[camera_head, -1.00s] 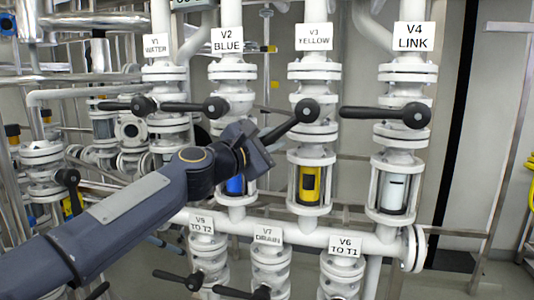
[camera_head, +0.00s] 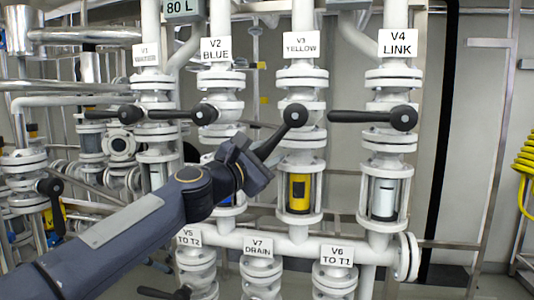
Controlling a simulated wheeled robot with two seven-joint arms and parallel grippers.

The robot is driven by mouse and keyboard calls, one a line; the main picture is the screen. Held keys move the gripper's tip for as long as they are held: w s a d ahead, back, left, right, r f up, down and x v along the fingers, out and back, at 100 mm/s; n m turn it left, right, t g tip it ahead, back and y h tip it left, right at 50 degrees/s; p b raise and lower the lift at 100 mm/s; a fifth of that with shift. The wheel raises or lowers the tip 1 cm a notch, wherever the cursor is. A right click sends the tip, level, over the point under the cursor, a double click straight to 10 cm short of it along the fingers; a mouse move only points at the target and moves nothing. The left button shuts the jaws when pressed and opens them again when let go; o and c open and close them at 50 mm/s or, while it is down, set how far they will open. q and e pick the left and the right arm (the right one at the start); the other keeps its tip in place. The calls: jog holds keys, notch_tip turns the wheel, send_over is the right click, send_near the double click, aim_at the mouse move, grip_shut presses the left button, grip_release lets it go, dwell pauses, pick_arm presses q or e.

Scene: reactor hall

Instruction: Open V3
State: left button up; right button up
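The V3 valve, labelled YELLOW (camera_head: 301,45), has a black lever (camera_head: 274,138) that slants down and to the left from its round hub. Below it is a sight glass with yellow content (camera_head: 299,192). My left gripper (camera_head: 257,167) is at the lower free end of this lever and appears to touch it. Its fingers are seen from behind, so I cannot tell whether they are closed on the lever. My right gripper is not in view.
The V2 lever (camera_head: 178,114) and V4 lever (camera_head: 360,117) lie level on either side. Lower valves labelled V5 (camera_head: 188,237), V7 (camera_head: 257,247) and V6 (camera_head: 337,255) sit under a horizontal pipe (camera_head: 330,241). A yellow coiled hose (camera_head: 525,180) is at the right edge.

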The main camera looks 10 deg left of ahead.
pick_arm(q)
jog(key=shift+o, duration=0.8)
jog(key=shift+r, duration=0.1)
jog(key=b+v, duration=0.2)
jog(key=v, duration=0.6)
